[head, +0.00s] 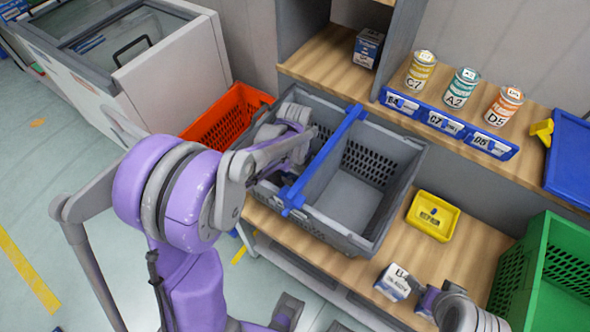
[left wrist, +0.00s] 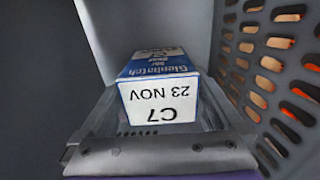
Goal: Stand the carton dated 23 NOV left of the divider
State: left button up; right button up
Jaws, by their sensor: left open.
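The carton labelled C7, 23 NOV (left wrist: 160,95) is white and blue and shows in the left wrist view, its dated end facing the camera and the print upside down. It is hidden in the head view. My left gripper (head: 284,152) is down inside the left compartment of the grey tote (head: 330,232), left of the blue divider (head: 322,160). It is open, with the carton in front of it, apparently between its fingers; I cannot tell whether they touch it. My right gripper (head: 430,298) is at the lower right, beside a white carton (head: 393,283); its jaws are unclear.
The right compartment of the tote looks empty. A yellow tray (head: 433,216) and a green crate (head: 548,275) stand to the right. An orange tote (head: 222,118) is behind left. Cans (head: 461,88) and a blue carton (head: 368,47) stand on the shelf.

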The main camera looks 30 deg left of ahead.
pick_arm(q)
notch_tip(320, 180, up, 12)
jog(key=shift+r+p, duration=0.1)
jog(key=shift+p, duration=0.45)
